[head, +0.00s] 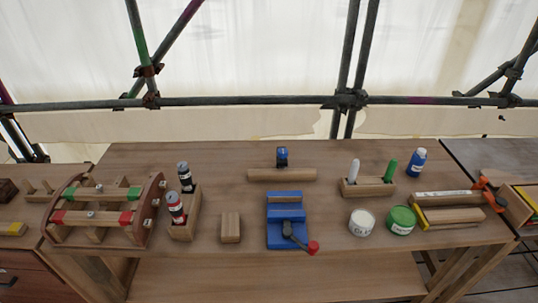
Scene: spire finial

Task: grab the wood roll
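Neither of my grippers is in the head view. A short wooden block (230,228) lies left of the vise. Longer wooden pieces (455,216) lie at the right end beside an orange-and-black tool. Nothing is seen holding any of them.
The wooden workbench (335,207) carries a blue vise (286,236) with a red-knobbed handle. A wooden rack (98,215) and bottles stand left. A white can (361,223), a green can (401,220) and a blue bottle (416,161) stand right. Scaffold pipes (240,102) run behind.

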